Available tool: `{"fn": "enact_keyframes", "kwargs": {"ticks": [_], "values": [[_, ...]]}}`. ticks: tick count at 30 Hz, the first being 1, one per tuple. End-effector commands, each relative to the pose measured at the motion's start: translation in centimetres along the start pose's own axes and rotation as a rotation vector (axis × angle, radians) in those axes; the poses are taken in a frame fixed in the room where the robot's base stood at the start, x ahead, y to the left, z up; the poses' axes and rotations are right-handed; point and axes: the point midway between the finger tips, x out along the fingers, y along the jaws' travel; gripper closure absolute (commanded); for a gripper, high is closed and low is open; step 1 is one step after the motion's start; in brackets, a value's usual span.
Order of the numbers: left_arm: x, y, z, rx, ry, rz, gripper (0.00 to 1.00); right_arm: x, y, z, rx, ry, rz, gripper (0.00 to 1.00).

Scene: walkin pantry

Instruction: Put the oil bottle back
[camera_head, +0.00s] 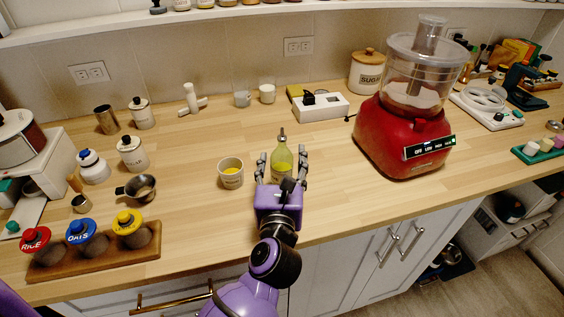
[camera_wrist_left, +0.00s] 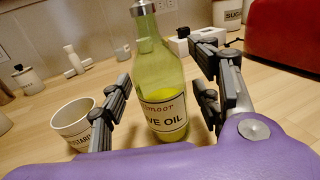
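The oil bottle (camera_head: 282,161) is yellow-green glass with a pale metal neck and stands upright on the wooden counter. In the left wrist view the bottle (camera_wrist_left: 163,75) fills the middle, with an olive oil label and its top cut off by the frame. My left gripper (camera_head: 283,167) is open, with its fingers on either side of the bottle. In the left wrist view gaps show between the bottle and the fingers (camera_wrist_left: 163,90). My right gripper is not in view.
A labelled cup (camera_head: 231,172) stands just left of my left gripper and also shows in the wrist view (camera_wrist_left: 73,123). A red food processor (camera_head: 405,138) stands to the right. A white device (camera_head: 320,107) is behind the bottle. A wooden jar rack (camera_head: 95,258) is front left.

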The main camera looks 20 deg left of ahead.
Motion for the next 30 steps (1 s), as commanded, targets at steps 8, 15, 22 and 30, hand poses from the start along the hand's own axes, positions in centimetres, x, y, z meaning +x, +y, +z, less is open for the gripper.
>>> {"fn": "enact_keyframes", "kwargs": {"ticks": [8,15,22,30], "values": [[0.0,0.0,0.2,0.000,-0.001,0.000,0.42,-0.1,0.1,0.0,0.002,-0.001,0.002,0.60],[-3.0,0.1,0.0,-0.002,0.005,0.001,0.42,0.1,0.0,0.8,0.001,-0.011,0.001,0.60],[-8.1,0.1,-0.1,0.000,0.007,0.001,0.42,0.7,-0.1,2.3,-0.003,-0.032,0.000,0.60],[-11.6,0.0,0.1,0.001,0.003,0.000,0.42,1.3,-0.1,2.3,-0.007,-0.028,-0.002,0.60]]}}
